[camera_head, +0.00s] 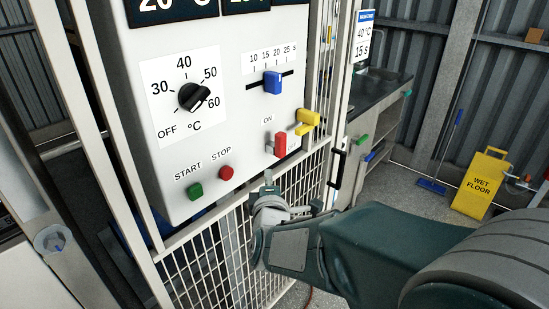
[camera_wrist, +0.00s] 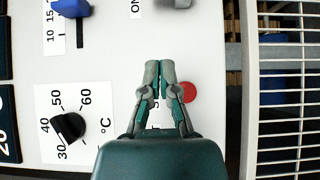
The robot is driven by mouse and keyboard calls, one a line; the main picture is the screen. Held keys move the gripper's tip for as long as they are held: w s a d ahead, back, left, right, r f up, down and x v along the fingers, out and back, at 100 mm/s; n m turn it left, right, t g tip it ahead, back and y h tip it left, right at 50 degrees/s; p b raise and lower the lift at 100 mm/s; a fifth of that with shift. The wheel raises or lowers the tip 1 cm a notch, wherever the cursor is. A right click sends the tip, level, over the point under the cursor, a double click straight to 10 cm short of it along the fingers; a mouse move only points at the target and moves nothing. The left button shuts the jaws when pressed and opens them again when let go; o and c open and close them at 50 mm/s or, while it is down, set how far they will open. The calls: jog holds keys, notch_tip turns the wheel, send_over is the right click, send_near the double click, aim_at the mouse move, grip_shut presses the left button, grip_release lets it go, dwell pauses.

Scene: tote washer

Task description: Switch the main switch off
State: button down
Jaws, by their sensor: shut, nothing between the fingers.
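A red switch lever (camera_head: 281,144) stands out from the lower right of the white control panel (camera_head: 235,140), just below an ON label. A yellow lever-like piece (camera_head: 308,121) sits close to its right. The red lever is out of the wrist view, where only a grey block (camera_wrist: 177,4) shows near the ON label at the top edge. My gripper (camera_head: 268,184) is shut and empty, below the red lever and apart from it. In the wrist view my gripper (camera_wrist: 154,80) is over the panel, its fingers beside the red STOP button (camera_wrist: 188,92), partly covering the lettering.
The panel also carries a black temperature dial (camera_head: 194,96), a blue slider (camera_head: 273,82) and a green START button (camera_head: 196,191). A white mesh guard (camera_head: 225,262) lies below and right of the panel. A yellow wet-floor sign (camera_head: 483,180) stands at the far right.

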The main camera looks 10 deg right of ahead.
send_near(277, 142)
jog(key=w+a, duration=0.2)
jog(key=w, duration=0.2)
jog(key=shift+w+d, duration=1.35)
jog(key=shift+d, duration=0.2)
